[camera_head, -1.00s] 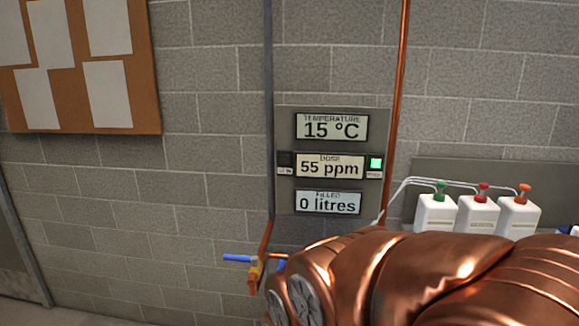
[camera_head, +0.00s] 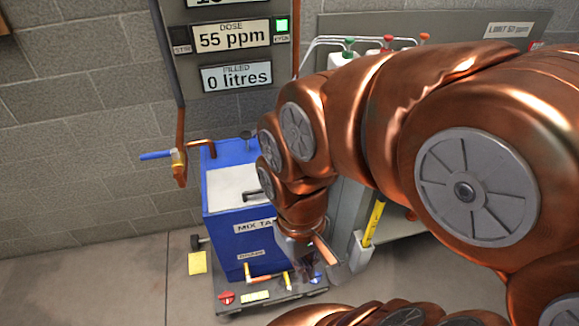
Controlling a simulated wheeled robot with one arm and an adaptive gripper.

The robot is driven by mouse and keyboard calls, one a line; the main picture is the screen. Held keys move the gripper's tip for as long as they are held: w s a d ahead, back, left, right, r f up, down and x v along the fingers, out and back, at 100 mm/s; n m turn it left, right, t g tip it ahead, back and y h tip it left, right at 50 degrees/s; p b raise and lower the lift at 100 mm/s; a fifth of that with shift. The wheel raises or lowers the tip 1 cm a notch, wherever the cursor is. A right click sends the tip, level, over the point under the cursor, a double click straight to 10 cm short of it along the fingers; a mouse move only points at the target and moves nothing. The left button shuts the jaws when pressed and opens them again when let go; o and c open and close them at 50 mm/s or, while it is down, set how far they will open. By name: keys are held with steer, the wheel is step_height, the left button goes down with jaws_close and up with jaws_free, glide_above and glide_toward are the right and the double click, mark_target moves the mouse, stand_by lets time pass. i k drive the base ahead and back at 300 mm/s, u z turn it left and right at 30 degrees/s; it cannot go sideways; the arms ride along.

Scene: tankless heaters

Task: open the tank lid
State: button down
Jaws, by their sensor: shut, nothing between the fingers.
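The blue mix tank (camera_head: 235,237) stands on a low dark trolley, left of my arm in the head view. Its pale grey lid (camera_head: 226,188) lies flat on top and looks closed. A dark handle (camera_head: 264,180) shows at the lid's right side, partly hidden by my arm. My gripper (camera_head: 326,258) hangs pointing down beside the tank's right front, lower than the lid and apart from it. It looks shut and empty, though its fingertips are small and partly unclear. My arm hides the tank's right side.
A blue-handled valve (camera_head: 157,155) on a copper pipe sits left of the tank. The display panel (camera_head: 232,58) reads 55 ppm and 0 litres. Dosing bottles (camera_head: 341,58) stand behind my arm. A yellow-marked holder (camera_head: 371,225) stands right of my gripper.

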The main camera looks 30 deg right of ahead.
mark_target(230, 188)
steer(key=z, duration=0.4)
steer(key=k, duration=1.15)
steer(key=u, duration=1)
steer(key=i, duration=1.7)
steer(key=z, duration=0.55)
